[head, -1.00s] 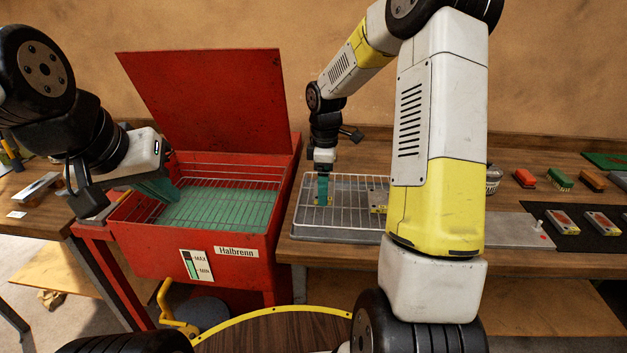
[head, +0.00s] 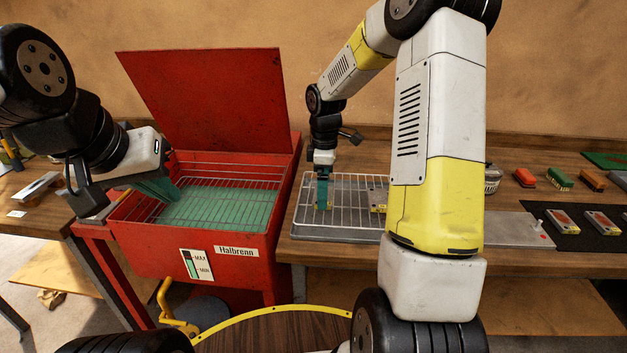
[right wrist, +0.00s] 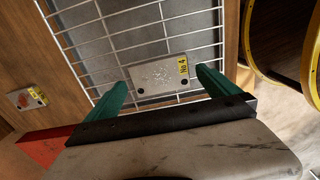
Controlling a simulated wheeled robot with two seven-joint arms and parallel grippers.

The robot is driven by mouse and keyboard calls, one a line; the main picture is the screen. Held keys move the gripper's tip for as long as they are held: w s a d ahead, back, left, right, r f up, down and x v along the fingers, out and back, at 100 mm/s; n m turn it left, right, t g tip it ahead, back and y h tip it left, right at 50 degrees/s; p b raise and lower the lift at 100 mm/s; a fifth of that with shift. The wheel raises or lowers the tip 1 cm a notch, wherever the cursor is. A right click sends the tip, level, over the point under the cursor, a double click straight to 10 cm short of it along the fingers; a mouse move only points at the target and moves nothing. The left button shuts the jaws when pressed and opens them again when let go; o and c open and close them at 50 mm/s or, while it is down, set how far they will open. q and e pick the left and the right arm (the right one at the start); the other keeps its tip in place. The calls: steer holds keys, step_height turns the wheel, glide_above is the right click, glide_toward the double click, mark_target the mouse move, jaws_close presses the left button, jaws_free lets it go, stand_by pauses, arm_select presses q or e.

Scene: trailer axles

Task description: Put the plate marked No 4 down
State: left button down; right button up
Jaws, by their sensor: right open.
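The plate marked No 4 (right wrist: 158,77) is a small grey metal plate with a yellow label, lying on the wire rack (right wrist: 105,40). In the head view the rack (head: 345,224) sits over a grey tray on the bench. My right gripper (right wrist: 160,80) is open, with one green finger on each side of the plate and gaps between. In the head view the right gripper (head: 322,190) points straight down at the rack, its fingers partly covering the plate. My left gripper (head: 165,190) hangs over the red tank's left side; its jaw gap is unclear.
The red tank (head: 190,245) stands open left of the rack, with green liquid under a wire basket. A second plate (head: 378,203) is partly hidden by my right arm. More plates (head: 562,221) lie on a dark mat at right, below coloured brushes (head: 559,180).

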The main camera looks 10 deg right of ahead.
steer(key=s+r+m+t, duration=0.1)
steer(key=s+r+m, duration=0.15)
steer(key=r, duration=0.55)
steer(key=s+r+m+t, duration=0.1)
steer(key=s+r, duration=0.3)
steer(key=r, duration=0.5)
steer(key=s+a+r+m+t+y, duration=0.1)
steer(key=s+m+t, duration=0.1)
steer(key=s+m, duration=0.3)
steer(key=s+a+r+m+t+y, duration=0.1)
steer(key=s+m, duration=0.4)
steer(key=s, duration=0.7)
steer(key=shift+s+r+m+t, duration=0.35)
steer(key=shift+s+r+t, duration=0.05)
steer(key=shift+t, duration=0.2)
steer(key=shift+a, duration=0.15)
